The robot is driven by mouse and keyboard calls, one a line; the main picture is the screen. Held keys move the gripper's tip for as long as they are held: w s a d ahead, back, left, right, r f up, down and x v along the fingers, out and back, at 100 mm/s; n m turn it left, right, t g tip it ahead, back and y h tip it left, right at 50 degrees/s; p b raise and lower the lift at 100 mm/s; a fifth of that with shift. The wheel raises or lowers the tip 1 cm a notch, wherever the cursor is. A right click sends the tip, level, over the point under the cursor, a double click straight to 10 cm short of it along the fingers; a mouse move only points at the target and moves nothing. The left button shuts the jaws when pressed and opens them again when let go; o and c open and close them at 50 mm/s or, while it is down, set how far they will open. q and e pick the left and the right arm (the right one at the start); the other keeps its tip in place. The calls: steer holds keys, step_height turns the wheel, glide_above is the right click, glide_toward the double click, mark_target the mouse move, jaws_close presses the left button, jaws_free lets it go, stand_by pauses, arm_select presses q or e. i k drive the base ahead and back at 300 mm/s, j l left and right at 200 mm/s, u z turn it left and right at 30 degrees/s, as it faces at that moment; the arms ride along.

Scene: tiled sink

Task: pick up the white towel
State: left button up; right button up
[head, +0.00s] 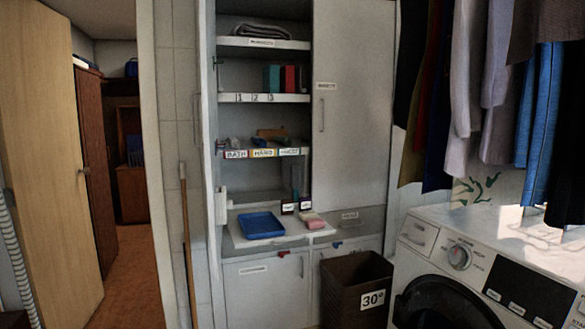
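I cannot clearly make out a white towel. A folded grey cloth (261,31) lies on the top shelf of the open cabinet. A small pink and pale item (313,221), too small to identify, lies on the cabinet's counter, right of a blue tray (261,225). Several grey and dark garments (466,85) hang at the upper right. Neither of my grippers is in view.
A white washing machine (425,241) stands at the lower right. A dark brown bin (350,278) marked 30° stands left of it. A wooden stick (187,245) leans by the cabinet. A doorway at left shows bare brown floor (134,285).

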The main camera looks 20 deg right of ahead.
mark_target(232, 141)
steer(key=i+l+z, duration=0.5)
steer(key=i+l, duration=0.15)
steer(key=i+u, duration=0.25)
steer(key=i, duration=0.65)
steer(key=i+l+u, duration=0.25)
steer(key=i, duration=0.6)
steer(key=j+u, duration=0.1)
steer(key=u, duration=0.3)
